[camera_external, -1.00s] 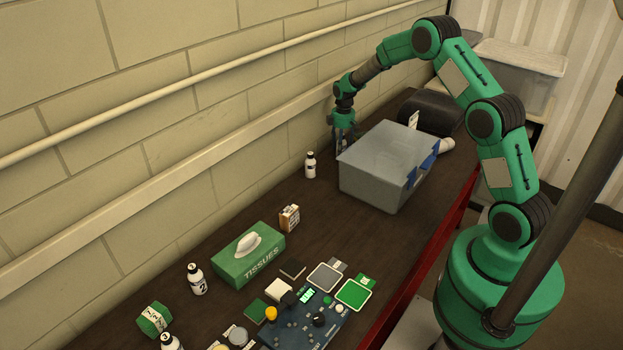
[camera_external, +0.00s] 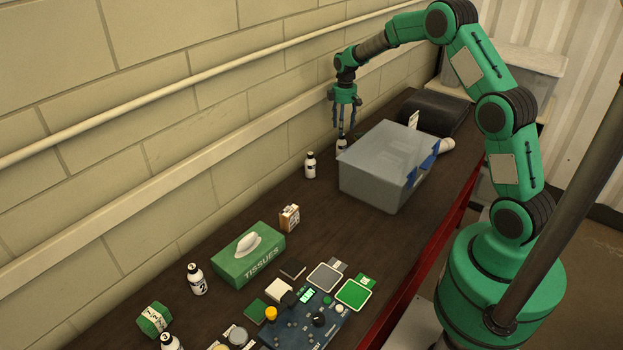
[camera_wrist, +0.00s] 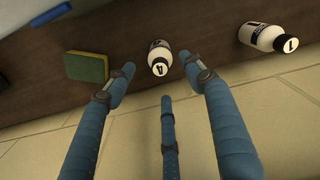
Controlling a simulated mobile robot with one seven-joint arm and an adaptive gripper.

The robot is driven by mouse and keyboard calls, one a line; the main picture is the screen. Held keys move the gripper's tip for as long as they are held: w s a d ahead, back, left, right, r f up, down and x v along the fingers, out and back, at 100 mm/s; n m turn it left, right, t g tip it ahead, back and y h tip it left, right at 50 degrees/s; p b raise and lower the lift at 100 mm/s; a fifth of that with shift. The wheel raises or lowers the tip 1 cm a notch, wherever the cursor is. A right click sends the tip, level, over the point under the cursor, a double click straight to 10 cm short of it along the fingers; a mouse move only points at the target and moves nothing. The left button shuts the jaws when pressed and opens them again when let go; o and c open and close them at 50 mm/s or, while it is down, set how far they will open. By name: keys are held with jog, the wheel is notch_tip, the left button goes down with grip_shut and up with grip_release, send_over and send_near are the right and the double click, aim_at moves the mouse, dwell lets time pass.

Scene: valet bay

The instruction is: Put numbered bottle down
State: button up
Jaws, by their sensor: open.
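My gripper (camera_external: 341,134) is open and points down near the brick wall, behind the grey bin. A white bottle with a black label and a 4 on its cap (camera_wrist: 160,62) stands on the dark bench. In the wrist view it lies between my spread blue fingers (camera_wrist: 160,85), with nothing gripped. In the external view the same bottle (camera_external: 342,146) shows just below my fingertips, partly hidden by the bin. A bottle numbered 1 (camera_wrist: 268,38) stands beside it; it seems to be the bottle left of the bin in the external view (camera_external: 310,166).
The grey bin (camera_external: 372,186) stands close to the numbered bottle. A green and yellow sponge (camera_wrist: 88,67) is on the bottle's other side. A tissue box (camera_external: 248,256), a bottle marked 2 (camera_external: 197,280) and a control board (camera_external: 305,325) occupy the near bench.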

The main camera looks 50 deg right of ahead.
jog(key=shift+r, duration=0.45)
jog(key=shift+r, duration=0.1)
jog(key=shift+s+a+r, duration=0.1)
jog(key=shift+a+r, duration=0.05)
jog(key=shift+r, duration=0.1)
jog(key=s+a+r+m+t, duration=0.1)
jog(key=s+a+r, duration=0.75)
jog(key=r, duration=0.35)
jog(key=s+a+r+m+t, duration=0.1)
jog(key=s+a+r+t, duration=0.1)
jog(key=s+a+r, duration=0.85)
jog(key=s+a+r+m+t, duration=0.1)
jog(key=s+a, duration=0.3)
jog(key=s, duration=0.9)
jog(key=s+a+r+m+t, duration=0.1)
jog(key=s+a, duration=0.4)
jog(key=s, duration=0.9)
jog(key=shift+r+m+t, duration=0.3)
jog(key=shift+r+m, duration=0.2)
jog(key=shift+r, duration=0.2)
jog(key=shift+a+f, duration=0.1)
